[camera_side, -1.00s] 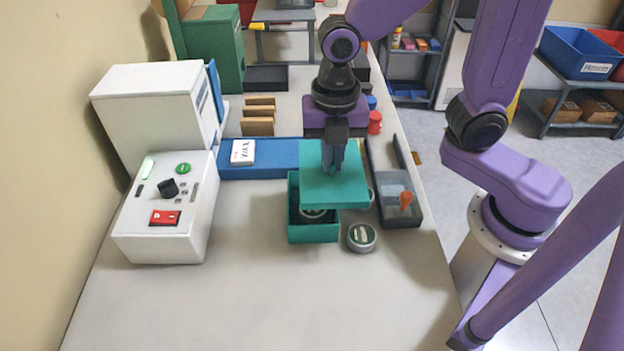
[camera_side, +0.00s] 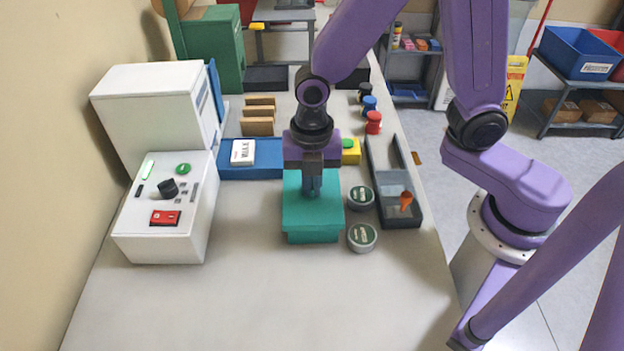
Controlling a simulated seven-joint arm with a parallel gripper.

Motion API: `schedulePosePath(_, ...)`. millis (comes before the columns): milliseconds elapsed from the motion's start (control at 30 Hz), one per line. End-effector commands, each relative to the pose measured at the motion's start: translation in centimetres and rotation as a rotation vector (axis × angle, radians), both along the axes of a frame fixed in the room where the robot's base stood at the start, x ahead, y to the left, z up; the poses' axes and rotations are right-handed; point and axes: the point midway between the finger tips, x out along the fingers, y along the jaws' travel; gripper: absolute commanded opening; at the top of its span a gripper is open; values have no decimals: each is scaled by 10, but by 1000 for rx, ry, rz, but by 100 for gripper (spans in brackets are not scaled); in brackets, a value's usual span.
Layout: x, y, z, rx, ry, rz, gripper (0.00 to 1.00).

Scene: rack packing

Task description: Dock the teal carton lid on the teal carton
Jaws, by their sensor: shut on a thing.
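The teal carton lid (camera_side: 313,218) lies level over the top of the teal carton (camera_side: 315,238). Its edges look lined up with the carton walls; from this side I cannot tell whether it is fully seated. The carton stands on the table and its inside is hidden by the lid. My gripper (camera_side: 313,192) points down at the middle of the lid and is shut on the lid's grip, which the fingers mostly hide.
Two round grey-green tins (camera_side: 361,237) stand just right of the carton. A dark grey tray (camera_side: 400,212) with an orange piece lies further right. A blue tray (camera_side: 265,172) with a white box and a yellow block (camera_side: 351,151) are behind. The front table is clear.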

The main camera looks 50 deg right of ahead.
Motion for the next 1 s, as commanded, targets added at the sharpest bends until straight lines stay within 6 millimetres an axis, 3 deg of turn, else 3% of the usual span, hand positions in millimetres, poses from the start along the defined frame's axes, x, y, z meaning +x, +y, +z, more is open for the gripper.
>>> schedulePosePath(467, 0, 0, -9, -1, 1, 0, 0)
schedulePosePath(500, 0, 0, -9, 0, 0, 0, 17)
schedulePosePath(567, 0, 0, -9, 0, 0, 0, 33)
schedulePosePath(1000, 0, 0, 0, 3, -3, 0, 33)
